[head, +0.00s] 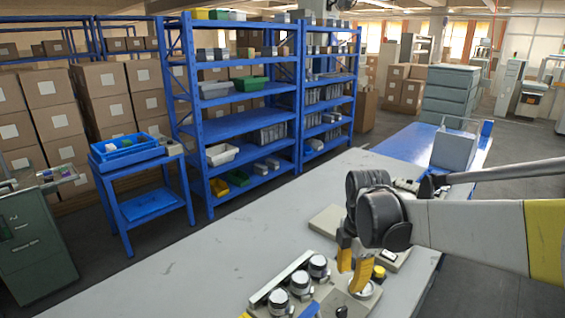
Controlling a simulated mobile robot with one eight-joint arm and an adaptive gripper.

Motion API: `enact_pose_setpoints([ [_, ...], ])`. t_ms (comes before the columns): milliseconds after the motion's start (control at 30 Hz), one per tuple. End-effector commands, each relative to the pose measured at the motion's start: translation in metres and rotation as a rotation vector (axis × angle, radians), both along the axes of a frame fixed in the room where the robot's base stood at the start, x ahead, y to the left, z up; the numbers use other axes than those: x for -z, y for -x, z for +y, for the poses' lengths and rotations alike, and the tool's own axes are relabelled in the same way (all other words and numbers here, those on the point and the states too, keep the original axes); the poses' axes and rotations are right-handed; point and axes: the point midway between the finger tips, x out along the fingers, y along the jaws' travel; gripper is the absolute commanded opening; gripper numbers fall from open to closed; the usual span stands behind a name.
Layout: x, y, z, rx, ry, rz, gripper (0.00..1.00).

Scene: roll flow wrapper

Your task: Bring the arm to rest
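My gripper (352,276), with yellow fingers below a dark grey wrist, points down over the right part of the grey worktop (190,265). The fingers look apart, and I see nothing held between them. My white and yellow arm reaches in from the right edge. The fingertips are close in the picture to a yellow knob (379,272) and a round pale part (366,290); I cannot tell whether they touch.
Several silver-topped round knobs (300,283) stand in front left of my gripper. A flat beige plate (328,221) lies behind it. A grey box (455,148) stands on the blue surface at the right. Blue shelves (235,125) stand behind. The worktop's left part is clear.

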Motion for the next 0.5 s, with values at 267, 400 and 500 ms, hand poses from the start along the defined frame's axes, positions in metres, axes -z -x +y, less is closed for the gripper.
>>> enact_pose_setpoints([
  [267, -0.047, 0.070, 0.000, 0.714, -0.125, -0.218, 0.33],
  [400, -0.057, 0.105, 0.000, 1.086, -0.259, -0.311, 0.33],
  [500, -0.057, 0.125, 0.000, 1.323, -0.371, -0.359, 0.33],
])
